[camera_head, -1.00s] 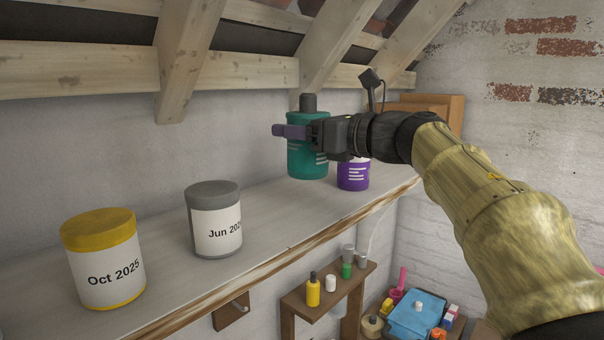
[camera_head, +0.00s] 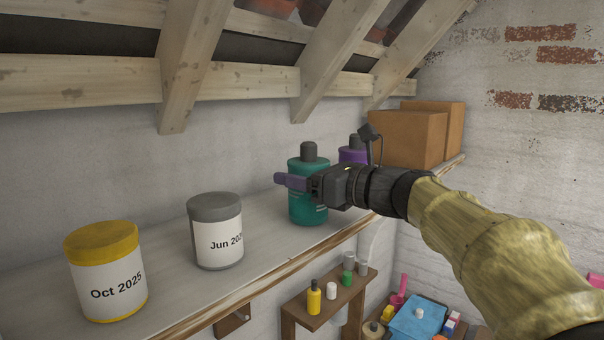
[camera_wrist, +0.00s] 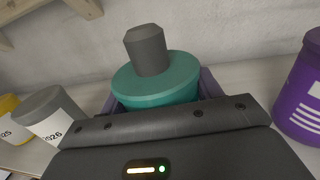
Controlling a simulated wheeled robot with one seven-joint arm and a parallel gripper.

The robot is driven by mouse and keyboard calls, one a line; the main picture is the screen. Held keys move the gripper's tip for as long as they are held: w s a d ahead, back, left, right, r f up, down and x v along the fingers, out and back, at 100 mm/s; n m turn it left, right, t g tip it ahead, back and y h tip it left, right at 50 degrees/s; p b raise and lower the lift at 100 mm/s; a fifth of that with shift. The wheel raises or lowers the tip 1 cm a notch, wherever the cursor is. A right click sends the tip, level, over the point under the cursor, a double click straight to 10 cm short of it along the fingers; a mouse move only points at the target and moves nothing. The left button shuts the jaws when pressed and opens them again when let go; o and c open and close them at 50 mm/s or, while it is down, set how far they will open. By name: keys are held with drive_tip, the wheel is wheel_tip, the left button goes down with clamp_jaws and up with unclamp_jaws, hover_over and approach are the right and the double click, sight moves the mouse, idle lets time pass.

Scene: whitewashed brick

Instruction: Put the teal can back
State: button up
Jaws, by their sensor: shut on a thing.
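The teal can (camera_head: 308,212), with a dark grey cap, stands upright between the fingers of my gripper (camera_head: 298,183), which is shut on it. In the head view it is over the shelf (camera_head: 270,245), its base low against the shelf top; I cannot tell whether it touches. In the wrist view the teal can (camera_wrist: 155,88) sits between the finger pads, with its lower part hidden by the gripper body. A purple container (camera_head: 352,155) with a dark cap stands just behind and right, partly hidden by my gripper; it also shows at the wrist view's right edge (camera_wrist: 302,95).
A grey-lidded jar (camera_head: 216,235) marked "Jun 202…" and a yellow-lidded jar (camera_head: 107,275) marked "Oct 2025" stand left on the shelf. Cardboard boxes (camera_head: 408,138) stand at its far right end. Sloping beams (camera_head: 185,65) hang above. Bare shelf lies between the grey-lidded jar and the can.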

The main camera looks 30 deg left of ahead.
drive_tip(key=shift+f, duration=0.15)
drive_tip(key=o, duration=1.4)
drive_tip(key=shift+d+b, duration=0.3)
drive_tip(key=shift+b, duration=0.05)
drive_tip(key=s+d+b, duration=0.2)
drive_tip(key=d+b, duration=0.3)
drive_tip(key=d, duration=0.6)
drive_tip(key=shift+d, duration=0.15)
